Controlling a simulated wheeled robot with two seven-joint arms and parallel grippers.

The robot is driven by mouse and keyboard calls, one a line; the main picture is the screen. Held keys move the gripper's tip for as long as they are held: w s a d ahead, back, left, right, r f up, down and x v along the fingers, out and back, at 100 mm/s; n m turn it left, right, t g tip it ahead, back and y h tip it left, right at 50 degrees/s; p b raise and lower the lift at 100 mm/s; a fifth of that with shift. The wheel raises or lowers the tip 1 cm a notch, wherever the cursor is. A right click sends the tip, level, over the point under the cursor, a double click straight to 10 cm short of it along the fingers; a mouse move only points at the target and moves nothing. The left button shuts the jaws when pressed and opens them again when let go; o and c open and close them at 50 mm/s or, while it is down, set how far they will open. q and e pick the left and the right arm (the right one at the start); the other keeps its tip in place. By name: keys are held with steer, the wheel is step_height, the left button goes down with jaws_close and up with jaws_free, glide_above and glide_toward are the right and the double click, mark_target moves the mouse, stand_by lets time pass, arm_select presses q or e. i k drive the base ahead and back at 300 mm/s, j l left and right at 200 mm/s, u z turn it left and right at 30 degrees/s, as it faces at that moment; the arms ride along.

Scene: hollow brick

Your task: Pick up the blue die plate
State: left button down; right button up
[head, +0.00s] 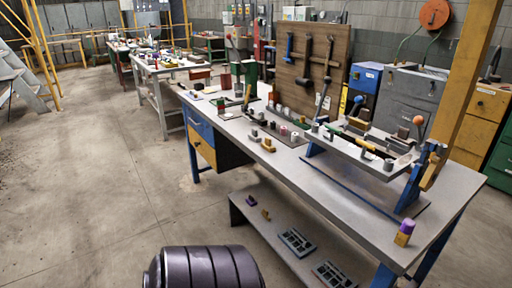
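Two flat dark plates with rectangular openings lie apart on the low shelf under the near end of the workbench. One plate (297,242) is farther back, and the other plate (333,274) is nearer, toward the bottom edge of the picture. Both look dark grey with a slight blue tint. I cannot tell which of them is the blue die plate. Neither of my grippers shows in the head view.
The long grey workbench (440,222) stands above the low shelf (262,222). A purple piece (250,201) and a tan piece (266,214) also lie on the shelf. A blue-legged stand (412,188) is on the bench. Concrete floor (110,190) is clear to the left.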

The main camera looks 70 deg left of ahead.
mark_target(297, 242)
steer(key=j+u, duration=0.1)
steer(key=u, duration=1.8)
